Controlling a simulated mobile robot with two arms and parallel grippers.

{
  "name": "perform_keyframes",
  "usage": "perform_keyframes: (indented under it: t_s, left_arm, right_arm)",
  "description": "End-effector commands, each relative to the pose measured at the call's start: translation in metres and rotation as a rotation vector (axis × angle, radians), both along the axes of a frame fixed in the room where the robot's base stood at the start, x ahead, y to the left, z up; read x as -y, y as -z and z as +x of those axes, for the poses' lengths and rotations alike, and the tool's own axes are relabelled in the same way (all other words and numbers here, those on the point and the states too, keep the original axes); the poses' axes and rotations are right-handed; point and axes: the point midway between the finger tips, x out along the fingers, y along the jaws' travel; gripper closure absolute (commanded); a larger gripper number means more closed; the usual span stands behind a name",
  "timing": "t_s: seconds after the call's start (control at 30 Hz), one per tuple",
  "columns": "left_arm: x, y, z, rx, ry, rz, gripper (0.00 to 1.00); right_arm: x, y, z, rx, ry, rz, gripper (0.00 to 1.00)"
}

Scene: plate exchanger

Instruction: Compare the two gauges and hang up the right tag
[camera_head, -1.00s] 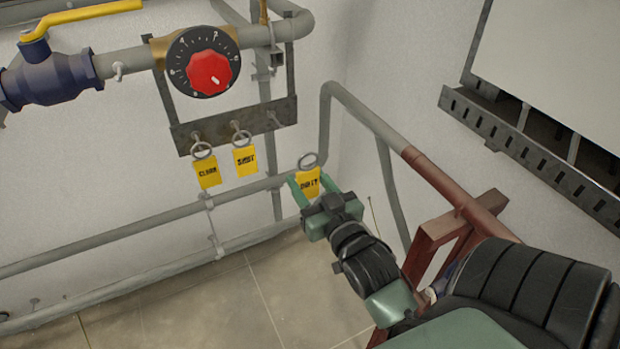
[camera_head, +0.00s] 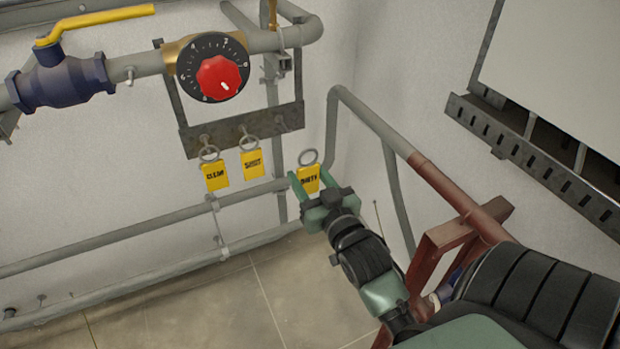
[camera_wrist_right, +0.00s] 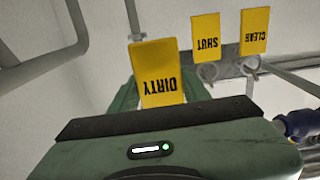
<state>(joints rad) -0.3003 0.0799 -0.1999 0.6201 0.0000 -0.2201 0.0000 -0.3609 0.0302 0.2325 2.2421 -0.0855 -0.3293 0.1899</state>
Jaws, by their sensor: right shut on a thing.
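My right gripper (camera_head: 312,190) is shut on the yellow DIRTY tag (camera_head: 310,177), whose ring stands above it, to the right of the rack (camera_head: 240,131). In the head view the tag looks clear of the rack's pegs. The CLEAN tag (camera_head: 215,176) and the SHUT tag (camera_head: 251,163) hang by rings from pegs on the rack. In the right wrist view the DIRTY tag (camera_wrist_right: 158,72) is upside down between the fingers, with the SHUT tag (camera_wrist_right: 206,36) and CLEAN tag (camera_wrist_right: 254,31) beyond it. One dial (camera_head: 212,67) with a red centre shows above the rack. My left gripper is not in view.
A blue valve with a yellow handle (camera_head: 95,24) sits on the pipe at left. A grey and brown pipe (camera_head: 380,128) runs along the right wall beside my arm. A slotted metal tray (camera_head: 530,160) juts out at upper right.

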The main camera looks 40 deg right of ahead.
Motion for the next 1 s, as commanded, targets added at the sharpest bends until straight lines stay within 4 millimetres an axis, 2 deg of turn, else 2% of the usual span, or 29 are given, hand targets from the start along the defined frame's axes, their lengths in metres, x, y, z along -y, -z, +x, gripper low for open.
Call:
perform_keyframes:
  t_s: [1.0]
  left_arm:
    - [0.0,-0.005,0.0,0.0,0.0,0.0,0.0]
  right_arm:
    - [0.007,-0.001,0.03,0.001,0.0,0.0,0.93]
